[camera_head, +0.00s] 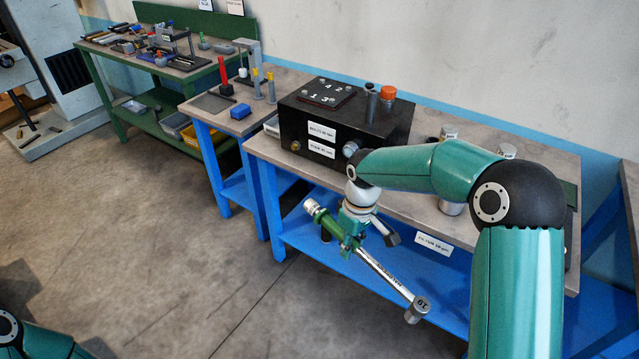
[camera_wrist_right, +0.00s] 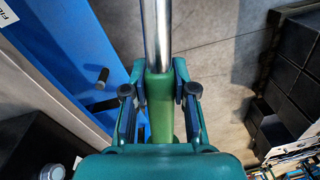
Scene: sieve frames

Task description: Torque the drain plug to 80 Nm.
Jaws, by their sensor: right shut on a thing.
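My right gripper (camera_head: 352,222) is shut on the green handle of a torque wrench (camera_head: 385,275), held in the air in front of the blue bench. The wrench's steel shaft slopes down to the right to a head marked with a number. In the right wrist view my gripper (camera_wrist_right: 161,95) clasps the green grip of the wrench (camera_wrist_right: 157,35). A black housing (camera_head: 390,128) stands on the bench, with a small brass plug (camera_head: 295,146) low on its front; I cannot tell whether this is the drain plug. The wrench head is apart from it. My left gripper is out of view.
The housing carries a numbered plate (camera_head: 327,93), an orange-capped part (camera_head: 388,93) and white labels too small to read. Metal cylinders stand on the bench (camera_head: 270,146) behind my right arm. A smaller blue table (camera_head: 228,125) and green workbench (camera_head: 190,70) stand left. Front floor is clear.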

